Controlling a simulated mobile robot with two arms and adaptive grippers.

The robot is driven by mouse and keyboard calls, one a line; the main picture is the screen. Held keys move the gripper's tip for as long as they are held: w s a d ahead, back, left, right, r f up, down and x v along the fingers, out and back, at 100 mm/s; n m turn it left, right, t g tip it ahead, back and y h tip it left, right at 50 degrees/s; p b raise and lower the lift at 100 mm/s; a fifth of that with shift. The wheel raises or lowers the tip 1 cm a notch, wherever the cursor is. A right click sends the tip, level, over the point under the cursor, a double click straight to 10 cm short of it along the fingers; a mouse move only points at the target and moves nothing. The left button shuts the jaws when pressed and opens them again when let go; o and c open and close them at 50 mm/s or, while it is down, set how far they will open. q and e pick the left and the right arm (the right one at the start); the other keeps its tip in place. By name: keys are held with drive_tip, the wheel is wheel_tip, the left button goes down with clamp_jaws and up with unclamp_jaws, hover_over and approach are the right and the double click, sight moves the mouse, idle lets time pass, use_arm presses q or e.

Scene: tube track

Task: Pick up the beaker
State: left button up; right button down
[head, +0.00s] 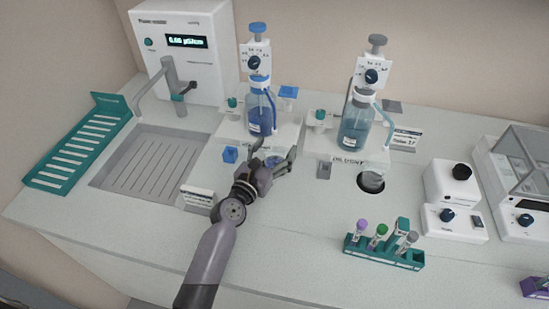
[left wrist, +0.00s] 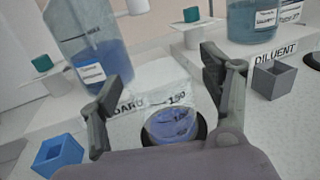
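A small clear beaker (left wrist: 171,124) with blue liquid sits in a dark round recess in front of the blue bottle, seen in the left wrist view. In the head view it shows partly as a bluish round (head: 273,161) behind my left gripper (head: 276,150). In the left wrist view my left gripper (left wrist: 161,72) is open, with one finger on each side of the beaker. No firm contact can be made out. My right gripper is not in view.
The blue bottle (head: 260,112) with its dispenser stands behind the beaker. The diluent bottle (head: 355,125) is to the right, with an empty round recess (head: 371,181) in front. A blue cup (head: 229,155) is left of my gripper. A tube rack (head: 383,252) stands front right.

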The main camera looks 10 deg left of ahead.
use_arm(q)
drive_tip(key=shift+c, duration=1.2)
drive_tip(key=c, duration=0.8)
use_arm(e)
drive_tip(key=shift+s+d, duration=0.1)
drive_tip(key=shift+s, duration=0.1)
